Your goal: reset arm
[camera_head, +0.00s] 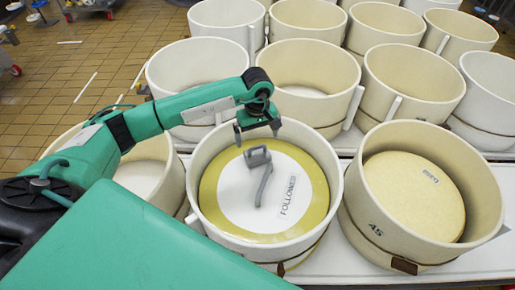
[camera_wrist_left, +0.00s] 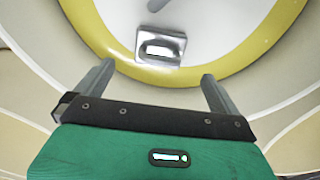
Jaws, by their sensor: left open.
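My left gripper (camera_head: 257,133) is open and empty, above the back part of the middle front tub (camera_head: 205,150). In the left wrist view its two fingers (camera_wrist_left: 158,72) stand wide apart with nothing between them. Below it lies a white disc with a yellow rim, labelled FOLLOWER (camera_head: 235,190), inside that tub. A grey metal block (camera_head: 257,157) with a bent grey bar (camera_head: 264,186) sits on the disc. The block also shows in the left wrist view (camera_wrist_left: 160,48), just beyond the fingertips and apart from them. My right gripper is not in view.
A tub marked 45 (camera_head: 375,205) with a cream round (camera_head: 415,190) inside stands to the right. Several cream tubs (camera_head: 310,65) crowd behind my left gripper. The tubs in front stand on a white table (camera_head: 480,262). Open tiled floor (camera_head: 110,50) lies at the upper left.

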